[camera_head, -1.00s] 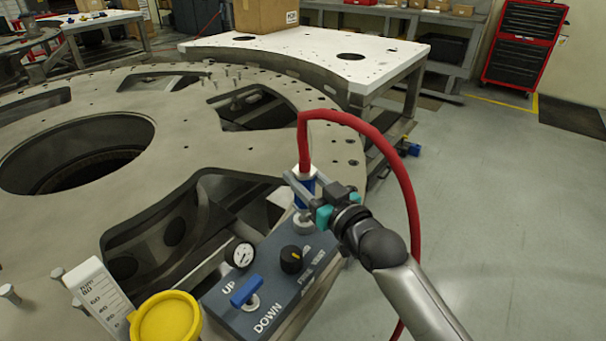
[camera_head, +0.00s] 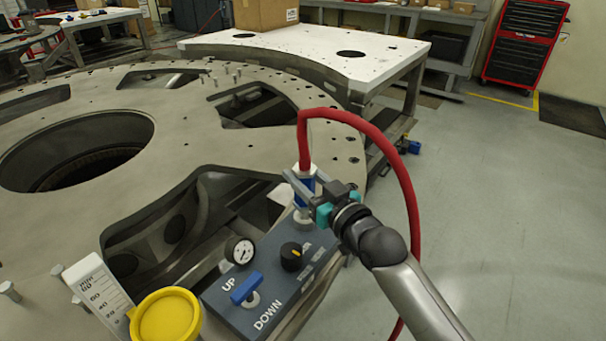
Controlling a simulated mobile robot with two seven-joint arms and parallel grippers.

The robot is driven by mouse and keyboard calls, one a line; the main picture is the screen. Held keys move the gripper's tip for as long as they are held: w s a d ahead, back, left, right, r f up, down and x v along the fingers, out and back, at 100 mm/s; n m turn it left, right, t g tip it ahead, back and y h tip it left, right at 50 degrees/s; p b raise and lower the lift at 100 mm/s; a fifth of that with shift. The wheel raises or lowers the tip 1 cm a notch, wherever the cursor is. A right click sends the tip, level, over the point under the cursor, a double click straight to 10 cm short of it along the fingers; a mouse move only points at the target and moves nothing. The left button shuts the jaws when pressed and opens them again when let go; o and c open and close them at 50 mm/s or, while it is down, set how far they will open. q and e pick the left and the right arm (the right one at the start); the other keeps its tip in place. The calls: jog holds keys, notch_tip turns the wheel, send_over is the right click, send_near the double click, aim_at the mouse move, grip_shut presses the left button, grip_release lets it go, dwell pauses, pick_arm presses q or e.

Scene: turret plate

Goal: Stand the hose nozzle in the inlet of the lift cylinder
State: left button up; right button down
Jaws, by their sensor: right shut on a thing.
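The hose nozzle (camera_head: 304,184) is a blue and pale metal piece on the end of a red hose (camera_head: 352,119). It is upright, with the hose arching up and then down to the right. My right gripper (camera_head: 303,190) is shut on the nozzle. Below the nozzle a light metal fitting (camera_head: 302,217), seemingly the inlet, shows at the far corner of the grey control panel. The nozzle's lower end is at or just over this fitting; I cannot tell whether it is inside. My left gripper is not in view.
The grey panel (camera_head: 223,315) carries a gauge (camera_head: 239,251), a black knob (camera_head: 292,257) and a blue UP/DOWN lever (camera_head: 245,287). A yellow cap (camera_head: 166,316) and a white scale (camera_head: 99,286) stand at its left. The large turret plate (camera_head: 176,129) lies behind. Floor at right is clear.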

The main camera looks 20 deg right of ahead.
jog(key=shift+f+b, duration=1)
jog(key=shift+f, duration=0.75)
dwell(1.2)
jog(key=shift+c, duration=1.7)
grip_release()
jog(key=shift+f, duration=0.1)
jog(key=shift+s, duration=0.1)
jog(key=p+v, duration=0.1)
jog(key=v, duration=1.4)
jog(key=shift+p, duration=0.4)
jog(key=shift+d, duration=0.1)
